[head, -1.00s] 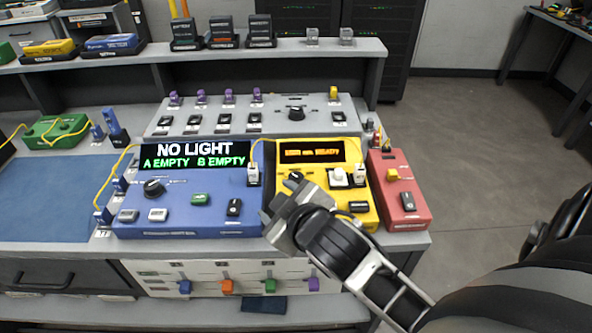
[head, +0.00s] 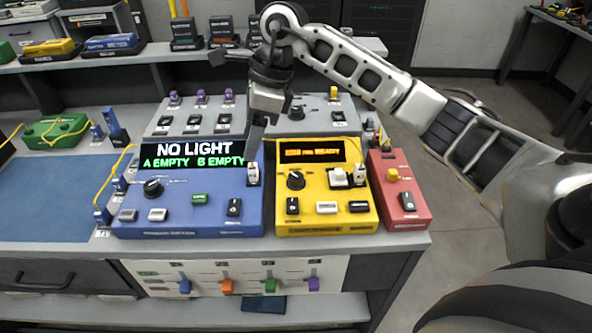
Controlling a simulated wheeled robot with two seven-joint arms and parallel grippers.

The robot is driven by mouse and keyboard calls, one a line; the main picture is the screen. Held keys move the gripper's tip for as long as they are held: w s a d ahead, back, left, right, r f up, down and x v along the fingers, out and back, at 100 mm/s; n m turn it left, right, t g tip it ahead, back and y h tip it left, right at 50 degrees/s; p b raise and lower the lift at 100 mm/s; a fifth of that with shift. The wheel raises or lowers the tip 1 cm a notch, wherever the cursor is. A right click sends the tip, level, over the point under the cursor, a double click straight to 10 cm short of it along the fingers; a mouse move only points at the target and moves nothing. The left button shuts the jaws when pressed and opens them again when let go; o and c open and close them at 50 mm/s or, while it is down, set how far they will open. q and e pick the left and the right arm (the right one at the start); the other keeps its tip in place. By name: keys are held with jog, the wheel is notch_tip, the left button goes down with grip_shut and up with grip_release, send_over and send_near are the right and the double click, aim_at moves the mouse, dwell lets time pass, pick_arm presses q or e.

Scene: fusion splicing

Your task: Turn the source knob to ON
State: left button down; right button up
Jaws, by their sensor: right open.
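The yellow source box (head: 325,221) stands right of the blue meter box (head: 187,221), with a lit orange display (head: 311,151). Its black round knob (head: 296,180) is at the upper left of its panel and in full view; its exact setting is too small to read. My right gripper (head: 252,155) comes in from above, its fingers pointing down over the seam between the blue and yellow boxes. It is open and left of the knob, not touching it. The fingers are seen side-on and overlap. My left gripper is not in view.
A white connector (head: 253,173) stands at the blue box's right edge, just below my fingertips. The blue box shows NO LIGHT and has its own black knob (head: 153,187). A red box (head: 399,206) stands right of the yellow one. A grey panel (head: 190,122) with switches lies behind.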

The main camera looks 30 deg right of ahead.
aim_at(296, 176)
jog(key=d+r+h, duration=0.3)
jog(key=d+h, duration=0.1)
jog(key=d, duration=0.5)
jog(key=shift+m+g, duration=0.4)
jog(key=f, duration=1.6)
jog(key=shift+s, duration=0.3)
jog(key=c, duration=1)
